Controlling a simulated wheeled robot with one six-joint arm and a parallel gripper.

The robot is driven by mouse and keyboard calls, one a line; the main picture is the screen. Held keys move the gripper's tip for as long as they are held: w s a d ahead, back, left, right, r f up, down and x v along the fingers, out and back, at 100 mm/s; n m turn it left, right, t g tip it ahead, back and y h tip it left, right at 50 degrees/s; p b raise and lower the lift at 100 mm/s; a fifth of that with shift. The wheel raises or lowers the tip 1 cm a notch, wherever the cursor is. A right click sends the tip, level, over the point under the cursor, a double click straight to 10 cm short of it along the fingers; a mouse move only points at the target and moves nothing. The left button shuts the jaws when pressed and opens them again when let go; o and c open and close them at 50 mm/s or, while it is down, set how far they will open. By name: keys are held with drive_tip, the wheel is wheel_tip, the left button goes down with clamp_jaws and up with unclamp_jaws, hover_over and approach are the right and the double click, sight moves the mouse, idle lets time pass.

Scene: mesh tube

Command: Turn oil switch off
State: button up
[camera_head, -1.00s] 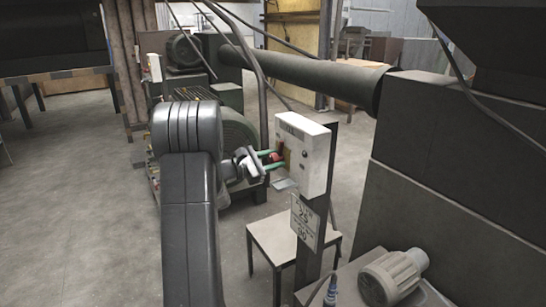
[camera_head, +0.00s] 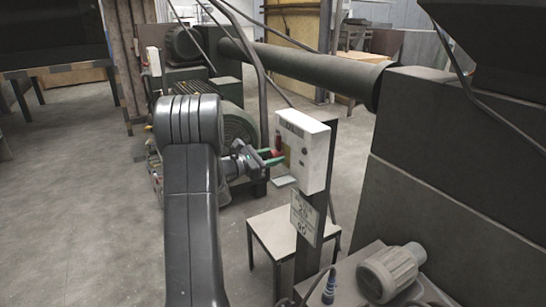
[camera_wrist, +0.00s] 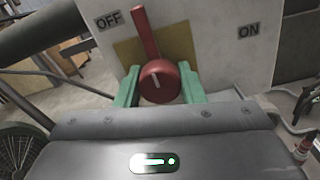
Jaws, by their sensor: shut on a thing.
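The oil switch (camera_wrist: 160,80) is a red round knob with a long handle on the front of a white box (camera_head: 310,158). In the wrist view its handle points up and leans slightly left, between the OFF label (camera_wrist: 108,20) and the ON label (camera_wrist: 249,31), nearer OFF. My gripper (camera_wrist: 160,90) has green fingers on both sides of the round knob and is shut on it. In the head view the red handle (camera_head: 278,141) shows small beside the box, and my arm hides part of the scene to the left.
The box sits on a dark post with a number sign (camera_head: 304,218) below it. A small table (camera_head: 268,226) stands under it. A large grey machine (camera_head: 455,170) fills the right side, with a motor (camera_head: 390,272) in front. Open floor (camera_head: 75,210) lies left.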

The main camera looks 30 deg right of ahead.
drive_tip(key=o, duration=1)
drive_tip(key=shift+a, duration=0.1)
drive_tip(key=a, duration=0.9)
drive_tip(key=s+a, duration=0.1)
drive_tip(key=a, duration=0.3)
drive_tip(key=shift+a+b, duration=0.3)
drive_tip(key=shift+b, duration=0.1)
drive_tip(key=d, duration=0.9)
drive_tip(key=w+d, duration=0.1)
drive_tip(key=d, duration=0.3)
drive_tip(key=shift+d+p, duration=0.4)
